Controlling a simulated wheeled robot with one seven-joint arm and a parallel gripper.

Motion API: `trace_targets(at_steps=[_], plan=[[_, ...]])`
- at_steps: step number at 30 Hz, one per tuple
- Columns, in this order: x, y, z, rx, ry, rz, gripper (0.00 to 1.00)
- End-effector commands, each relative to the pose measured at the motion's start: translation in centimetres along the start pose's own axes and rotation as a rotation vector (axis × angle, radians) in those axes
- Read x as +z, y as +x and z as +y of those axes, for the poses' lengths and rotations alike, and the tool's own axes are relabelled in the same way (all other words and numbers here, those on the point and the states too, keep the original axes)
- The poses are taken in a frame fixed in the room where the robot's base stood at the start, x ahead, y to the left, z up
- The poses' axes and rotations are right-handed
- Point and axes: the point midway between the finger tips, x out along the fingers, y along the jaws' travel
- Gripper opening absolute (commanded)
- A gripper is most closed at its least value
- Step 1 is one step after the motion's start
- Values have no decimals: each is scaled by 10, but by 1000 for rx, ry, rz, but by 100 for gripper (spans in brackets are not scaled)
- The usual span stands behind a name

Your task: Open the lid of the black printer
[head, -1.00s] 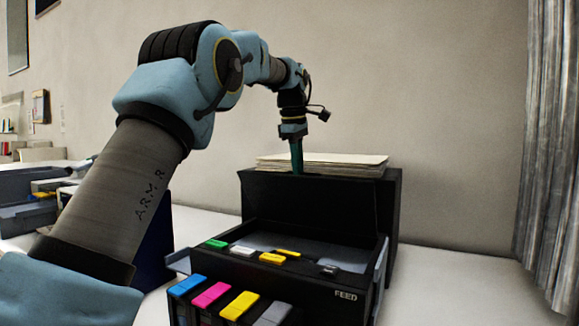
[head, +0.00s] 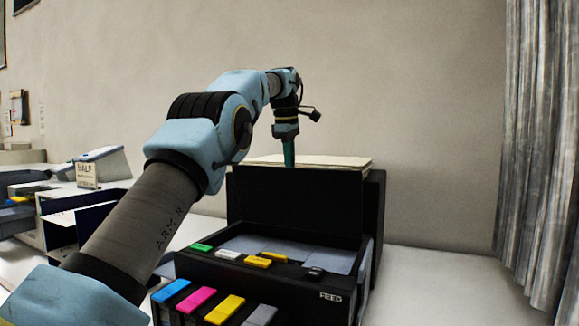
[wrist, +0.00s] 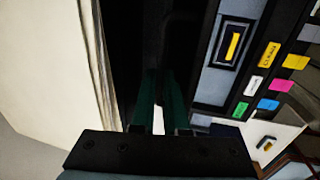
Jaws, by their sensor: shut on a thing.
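The black printer (head: 345,298) stands on the white table, with a "FEED" label on its front. Its lid (head: 295,205) is raised and stands about upright at the back of the open body, showing the grey inside. My gripper (head: 289,162) points down at the lid's top edge and is shut on it. In the wrist view my gripper's green fingers (wrist: 160,85) reach to the dark lid, and the printer's inside (wrist: 212,85) shows to the right. The fingertips' contact is dark and hard to make out.
A stack of cream paper (head: 345,162) lies behind the lid. Coloured blocks (head: 222,310) line the printer's front. A grey-white box marked "HALF" (head: 100,167) and trays stand at left. A grey curtain (head: 545,150) hangs at right. The table right of the printer is clear.

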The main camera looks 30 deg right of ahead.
Motion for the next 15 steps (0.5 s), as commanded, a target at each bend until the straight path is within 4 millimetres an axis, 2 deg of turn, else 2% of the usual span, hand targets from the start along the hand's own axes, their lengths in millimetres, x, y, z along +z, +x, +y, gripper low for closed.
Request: trace_targets(at_steps=[1,7,8,15], plan=[[1,8,-1,-13,0,-3,0],[1,8,-1,-14,0,-4,0],[1,8,-1,-14,0,-4,15],[1,4,-1,-8,0,-2,42]])
